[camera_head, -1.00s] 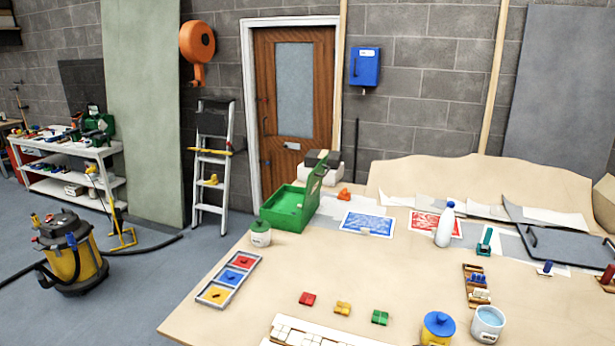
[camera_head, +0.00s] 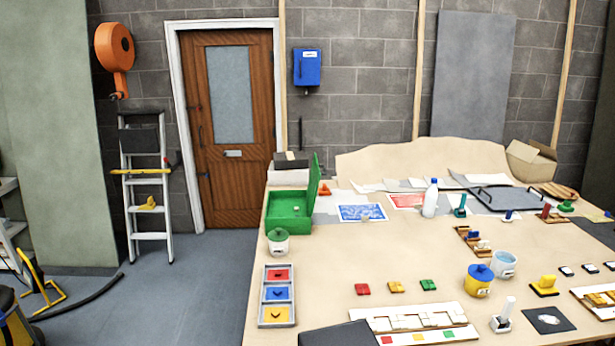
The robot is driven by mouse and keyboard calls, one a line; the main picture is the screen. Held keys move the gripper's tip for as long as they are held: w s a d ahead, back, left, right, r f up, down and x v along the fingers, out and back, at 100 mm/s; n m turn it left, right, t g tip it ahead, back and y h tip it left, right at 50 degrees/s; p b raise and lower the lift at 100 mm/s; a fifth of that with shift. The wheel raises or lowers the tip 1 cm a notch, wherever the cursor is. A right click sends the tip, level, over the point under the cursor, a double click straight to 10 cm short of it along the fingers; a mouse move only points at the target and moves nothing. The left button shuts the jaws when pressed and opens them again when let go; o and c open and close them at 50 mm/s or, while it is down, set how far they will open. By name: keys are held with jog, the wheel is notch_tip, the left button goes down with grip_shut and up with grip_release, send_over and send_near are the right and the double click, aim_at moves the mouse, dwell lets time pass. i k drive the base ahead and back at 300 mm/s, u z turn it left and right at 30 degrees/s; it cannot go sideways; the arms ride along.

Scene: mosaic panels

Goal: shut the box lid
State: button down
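The green box (camera_head: 284,222) stands at the far left part of the worktable. Its green lid (camera_head: 314,182) is open and stands roughly upright along the box's right side. The green inside of the box shows, with a small pale spot on it. My gripper is not in view, and nothing is seen touching the box or lid.
A tray of coloured tiles (camera_head: 278,308) lies nearer. A blue printed sheet (camera_head: 363,212) and a white bottle (camera_head: 430,198) are right of the box.

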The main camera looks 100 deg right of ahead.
aim_at(318, 183)
jog(key=z, duration=0.2)
jog(key=i, duration=0.2)
jog(key=z, duration=0.7)
jog(key=k, duration=0.1)
jog(key=z, duration=2.15)
jog(key=i, duration=1)
jog(key=z, duration=0.2)
